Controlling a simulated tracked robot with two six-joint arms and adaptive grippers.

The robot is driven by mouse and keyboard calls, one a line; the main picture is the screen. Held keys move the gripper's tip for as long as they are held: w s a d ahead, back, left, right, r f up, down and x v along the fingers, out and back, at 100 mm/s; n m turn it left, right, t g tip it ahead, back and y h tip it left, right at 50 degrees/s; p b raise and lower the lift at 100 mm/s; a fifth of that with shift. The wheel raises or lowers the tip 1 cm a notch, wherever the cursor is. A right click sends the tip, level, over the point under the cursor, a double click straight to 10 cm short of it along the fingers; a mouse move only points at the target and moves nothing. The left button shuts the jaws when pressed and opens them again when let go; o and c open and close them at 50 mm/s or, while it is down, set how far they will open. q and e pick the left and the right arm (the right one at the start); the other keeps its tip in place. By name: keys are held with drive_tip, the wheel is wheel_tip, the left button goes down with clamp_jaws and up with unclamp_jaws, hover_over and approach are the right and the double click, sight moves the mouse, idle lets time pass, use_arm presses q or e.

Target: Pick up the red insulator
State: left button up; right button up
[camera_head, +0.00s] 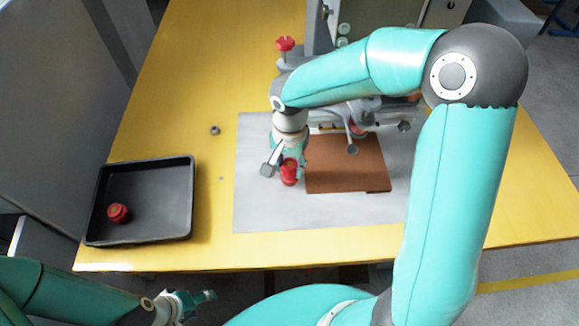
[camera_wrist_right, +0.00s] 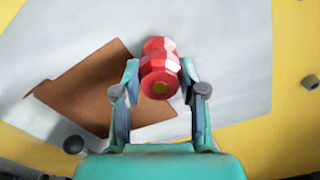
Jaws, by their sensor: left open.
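A red insulator (camera_head: 289,171) with a ribbed body is at my right gripper (camera_head: 280,168), over the grey mat. In the right wrist view the same red insulator (camera_wrist_right: 160,70) sits between the fingertips of my right gripper (camera_wrist_right: 160,76), its yellow-centred end towards the camera. The fingers close in on both its sides and look shut on it. Whether its base touches the mat is hard to tell. A second red insulator (camera_head: 118,213) stands in the black tray (camera_head: 192,200) at the left. My left gripper (camera_head: 190,302) is open and empty, low in front of the table.
The yellow table (camera_head: 190,95) carries the grey mat (camera_head: 265,215) and a brown plate (camera_head: 350,178) right of the held insulator. A grey machine with a red knob (camera_head: 285,43) stands behind. A small grey nut (camera_head: 215,130) lies between tray and mat.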

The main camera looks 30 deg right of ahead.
drive_tip(key=c, duration=0.5)
drive_tip(key=shift+r, duration=0.15)
